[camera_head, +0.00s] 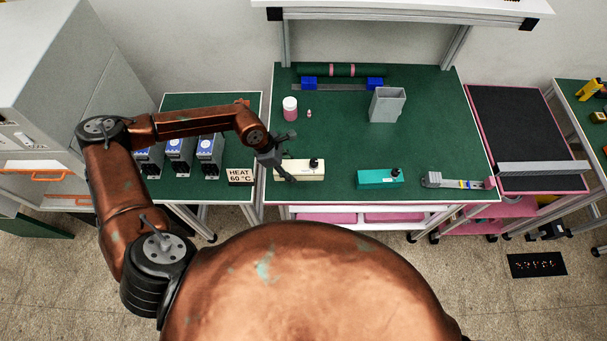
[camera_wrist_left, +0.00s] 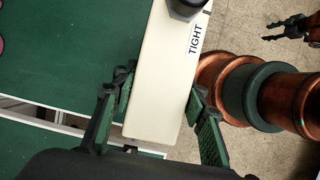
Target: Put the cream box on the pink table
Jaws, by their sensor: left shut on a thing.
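The cream box (camera_head: 304,170) is a long block with a black knob, at the near left edge of the green-topped bench. In the left wrist view the cream box (camera_wrist_left: 165,75) bears the word TIGHT. My left gripper (camera_head: 284,168) is shut on its left end, with one finger on each side in the left wrist view (camera_wrist_left: 160,115). I cannot tell whether the box touches the bench. The pink-edged table (camera_head: 488,110) with a dark top stands right of the bench. A dark gripper (camera_wrist_left: 287,27), apparently my right one, shows in the left wrist view; its opening is unclear.
A teal box (camera_head: 379,178) and a grey tool (camera_head: 455,181) lie along the bench's front. A grey bin (camera_head: 387,104) and a white-pink jar (camera_head: 290,108) stand farther back. A grey bar (camera_head: 543,168) lies across the pink-edged table's near part.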

